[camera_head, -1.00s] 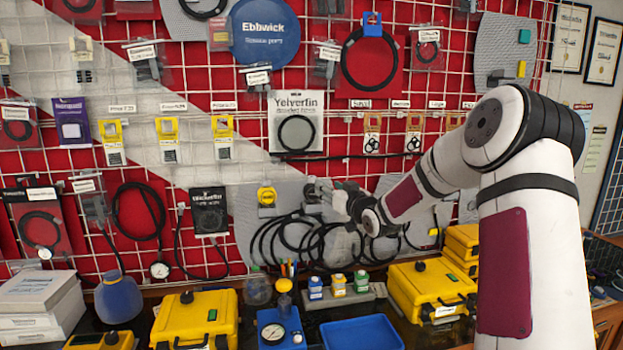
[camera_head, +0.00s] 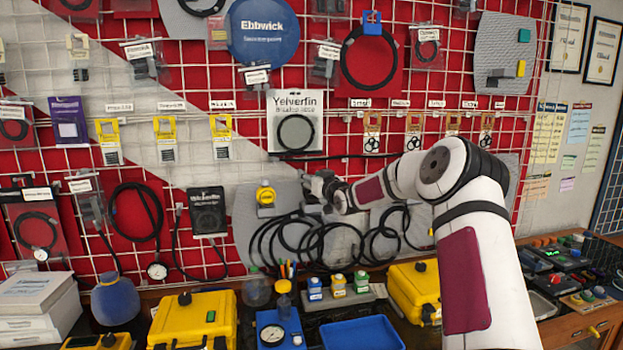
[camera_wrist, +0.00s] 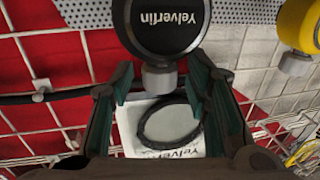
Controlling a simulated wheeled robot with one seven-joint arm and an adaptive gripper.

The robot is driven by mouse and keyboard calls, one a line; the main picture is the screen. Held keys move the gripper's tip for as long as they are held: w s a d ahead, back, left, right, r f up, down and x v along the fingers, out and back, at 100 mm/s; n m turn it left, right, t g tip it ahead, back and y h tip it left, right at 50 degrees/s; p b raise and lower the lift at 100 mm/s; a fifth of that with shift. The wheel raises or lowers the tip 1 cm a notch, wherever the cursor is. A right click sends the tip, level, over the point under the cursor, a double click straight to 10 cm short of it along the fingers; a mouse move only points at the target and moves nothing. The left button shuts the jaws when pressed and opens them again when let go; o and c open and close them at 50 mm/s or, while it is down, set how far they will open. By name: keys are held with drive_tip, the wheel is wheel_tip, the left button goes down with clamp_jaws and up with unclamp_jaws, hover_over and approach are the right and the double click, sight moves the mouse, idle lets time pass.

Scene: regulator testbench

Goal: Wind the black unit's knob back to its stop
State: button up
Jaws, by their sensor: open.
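The black unit (camera_wrist: 165,22) is a round body lettered Yelverfin, upside down at the top of the wrist view. Its short grey knob (camera_wrist: 159,80) points down the picture. My gripper (camera_wrist: 160,88) is open, with one finger on each side of the knob; I cannot tell whether either finger touches it. In the head view my gripper (camera_head: 322,186) is at the pegboard, right of a yellow unit (camera_head: 265,195). The black unit is mostly hidden there behind my gripper.
The yellow unit also shows in the wrist view (camera_wrist: 298,25), right of the black unit. Black hoses (camera_head: 285,238) hang below my gripper. A hose card (camera_head: 296,122) hangs above it. Yellow cases (camera_head: 195,318) and a blue tray (camera_head: 360,333) stand on the bench below.

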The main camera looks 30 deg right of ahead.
drive_tip(key=shift+c, duration=0.5)
clamp_jaws()
drive_tip(key=shift+n+y+b, duration=0.3)
drive_tip(key=shift+n+y, duration=0.4)
drive_tip(key=shift+y, duration=0.4)
drive_tip(key=shift+o, duration=0.5)
unclamp_jaws()
drive_tip(key=shift+s, duration=0.1)
drive_tip(key=s, duration=1.2)
drive_tip(key=shift+d, duration=0.3)
drive_tip(key=shift+w, duration=0.1)
